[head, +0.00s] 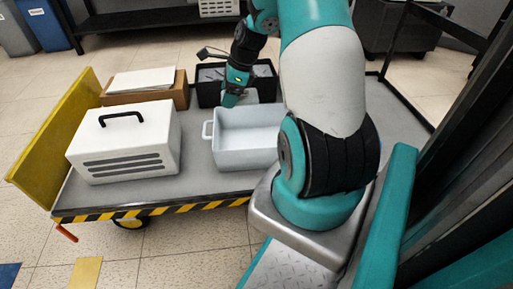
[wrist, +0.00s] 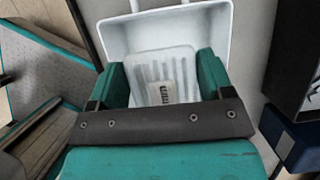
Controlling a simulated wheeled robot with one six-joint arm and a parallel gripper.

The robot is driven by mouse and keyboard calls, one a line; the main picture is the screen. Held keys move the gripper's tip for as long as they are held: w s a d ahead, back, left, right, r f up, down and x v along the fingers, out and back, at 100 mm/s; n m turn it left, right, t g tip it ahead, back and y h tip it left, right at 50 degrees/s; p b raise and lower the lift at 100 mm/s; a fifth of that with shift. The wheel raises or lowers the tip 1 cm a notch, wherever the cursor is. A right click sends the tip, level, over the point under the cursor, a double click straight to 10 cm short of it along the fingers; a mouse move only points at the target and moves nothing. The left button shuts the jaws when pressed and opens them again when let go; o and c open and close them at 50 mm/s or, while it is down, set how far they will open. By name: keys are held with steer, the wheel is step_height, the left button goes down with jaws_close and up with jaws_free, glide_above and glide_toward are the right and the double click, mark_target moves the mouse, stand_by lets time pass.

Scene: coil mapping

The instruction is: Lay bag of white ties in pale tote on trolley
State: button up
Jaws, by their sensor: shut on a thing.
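The bag of white ties (wrist: 168,68) is a clear flat pack with white strips and a small printed label, between the fingers of my gripper (wrist: 160,82) in the wrist view. My gripper is shut on it. In the wrist view the pale tote (wrist: 190,32) lies behind and below the bag. In the head view the pale tote (head: 250,153) stands on the trolley (head: 200,184), open and apparently empty where its inside shows. My gripper (head: 232,97) is above the tote's far left edge there. The bag is hard to make out in the head view.
A white case (head: 125,145) with a black handle stands left of the tote. A cardboard box (head: 178,92) with white sheets on top and a black crate (head: 208,92) stand behind. The trolley has a yellow end board (head: 55,140). Bare deck shows in front of the tote.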

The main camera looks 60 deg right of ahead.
step_height(320, 180, down, 20)
steer(key=b, duration=1.1)
steer(key=shift+s+b, duration=0.1)
steer(key=shift+b, duration=0.2)
steer(key=shift+r, duration=0.1)
steer(key=o, duration=0.9)
